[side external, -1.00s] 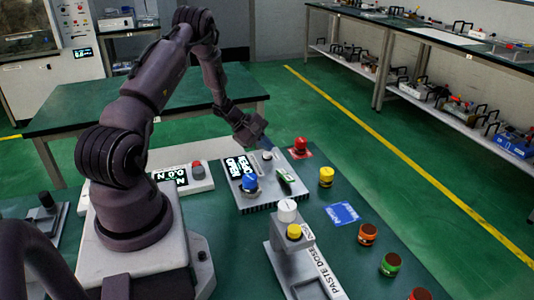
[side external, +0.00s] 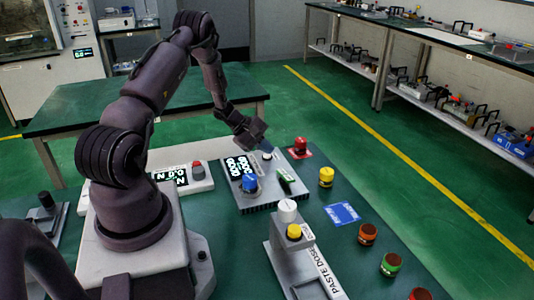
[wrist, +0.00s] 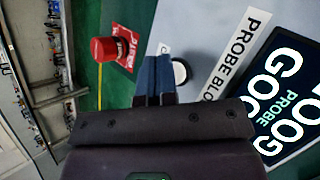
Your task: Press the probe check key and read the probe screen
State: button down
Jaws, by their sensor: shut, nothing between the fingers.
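The probe block (side external: 262,196) is a grey box on the green bench, with "PROBE BLO…" lettering in the wrist view. Its black probe screen (side external: 238,168) shows large white text. In the wrist view the screen (wrist: 290,92) reads "PROBE" between two lines starting "GOO", cut off by the frame edge. A round whitish key (wrist: 180,73) sits on the block, partly hidden by my fingers. My gripper (wrist: 153,72) is shut and empty, its blue fingertips right beside or over the key; contact cannot be told. In the side view my gripper (side external: 267,147) is at the block's far end.
A blue knob (side external: 249,183) and a small green-and-white piece (side external: 285,175) are on the block. A red button (side external: 300,145) and a yellow jar (side external: 326,177) stand nearby. A paste dose stand (side external: 292,260) is in front.

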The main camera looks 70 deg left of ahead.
aim_at(266, 156)
dwell(0.3)
jog(key=shift+r, duration=0.9)
jog(key=shift+r, duration=2.55)
